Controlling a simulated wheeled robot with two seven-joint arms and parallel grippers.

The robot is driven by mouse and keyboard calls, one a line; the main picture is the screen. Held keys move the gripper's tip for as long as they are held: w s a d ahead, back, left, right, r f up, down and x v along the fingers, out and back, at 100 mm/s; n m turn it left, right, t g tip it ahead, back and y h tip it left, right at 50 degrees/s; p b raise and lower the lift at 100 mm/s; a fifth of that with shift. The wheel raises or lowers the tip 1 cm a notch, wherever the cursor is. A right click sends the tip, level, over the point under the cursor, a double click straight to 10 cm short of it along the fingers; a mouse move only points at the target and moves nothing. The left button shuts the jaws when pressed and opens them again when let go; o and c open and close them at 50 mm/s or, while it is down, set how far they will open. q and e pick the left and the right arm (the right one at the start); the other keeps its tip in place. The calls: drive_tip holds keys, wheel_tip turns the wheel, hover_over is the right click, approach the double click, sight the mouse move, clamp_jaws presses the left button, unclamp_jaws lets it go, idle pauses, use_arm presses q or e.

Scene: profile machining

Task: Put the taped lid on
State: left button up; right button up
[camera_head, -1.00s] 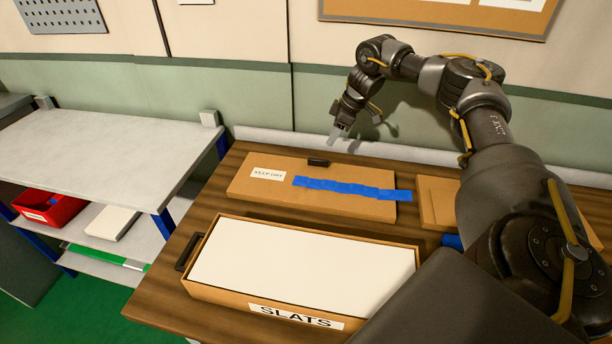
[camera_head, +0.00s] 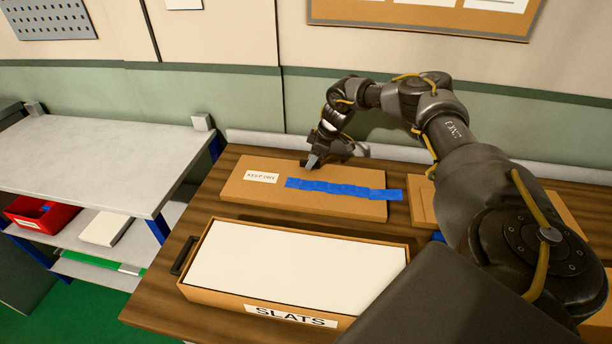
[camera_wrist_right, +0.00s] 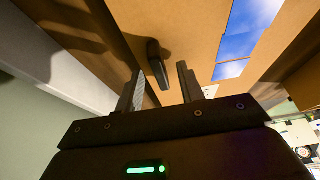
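The taped lid (camera_head: 245,197) is a flat brown board with a "KEEP DRY" label and a strip of blue tape (camera_head: 340,189), lying on the wooden bench behind the box. The box (camera_head: 222,295), marked "SLATS", is open at the front of the bench with a white surface inside. My right gripper (camera_head: 311,162) is over the lid's back edge. In the right wrist view the gripper (camera_wrist_right: 160,85) is open, with the lid's dark handle (camera_wrist_right: 157,62) ahead of and between its fingertips, seemingly apart from them. My left gripper is out of view.
Another brown board (camera_head: 421,203) lies right of the lid, partly hidden by my right arm. A grey shelf table (camera_head: 90,165) stands left, with a red bin (camera_head: 38,219) below. A pale roll or ledge (camera_head: 270,139) runs along the bench's back.

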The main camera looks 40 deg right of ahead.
drive_tip(key=shift+f, duration=0.3)
drive_tip(key=shift+c, duration=0.5)
clamp_jaws()
drive_tip(key=shift+r, duration=0.15)
